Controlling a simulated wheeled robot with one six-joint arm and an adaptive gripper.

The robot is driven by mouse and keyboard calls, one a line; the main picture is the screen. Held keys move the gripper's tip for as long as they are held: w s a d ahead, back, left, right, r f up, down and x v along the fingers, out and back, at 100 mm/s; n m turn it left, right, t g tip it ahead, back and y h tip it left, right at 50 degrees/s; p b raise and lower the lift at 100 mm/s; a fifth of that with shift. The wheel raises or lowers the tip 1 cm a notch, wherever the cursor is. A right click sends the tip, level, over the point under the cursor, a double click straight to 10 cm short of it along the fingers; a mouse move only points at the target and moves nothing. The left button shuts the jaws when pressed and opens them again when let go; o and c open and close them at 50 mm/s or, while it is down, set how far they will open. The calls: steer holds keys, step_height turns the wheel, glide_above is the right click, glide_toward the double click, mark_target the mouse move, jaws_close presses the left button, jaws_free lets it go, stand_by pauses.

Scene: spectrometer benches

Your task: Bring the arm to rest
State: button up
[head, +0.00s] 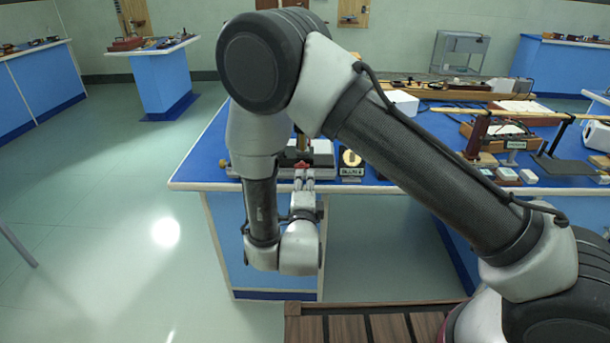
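My arm fills the middle and right of the head view, bent at a high elbow, with its forearm hanging down in front of the near bench. The wrist is low, near the bench's front left edge. My gripper (303,177) is small in this view and appears to point away from me toward the bench edge. Its fingers are partly hidden and I cannot tell whether they are open or shut. A small red piece (302,165) shows at or just beyond the fingertips; whether it is touched is unclear.
The blue-topped bench (212,165) carries a grey-white instrument (322,152), a labelled stand (351,164), a white box (403,102) and wooden apparatus (490,137). A slatted brown surface (390,326) lies low in front. Open floor (100,220) is at left. Other benches (160,82) stand behind.

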steer(key=shift+s, duration=0.4)
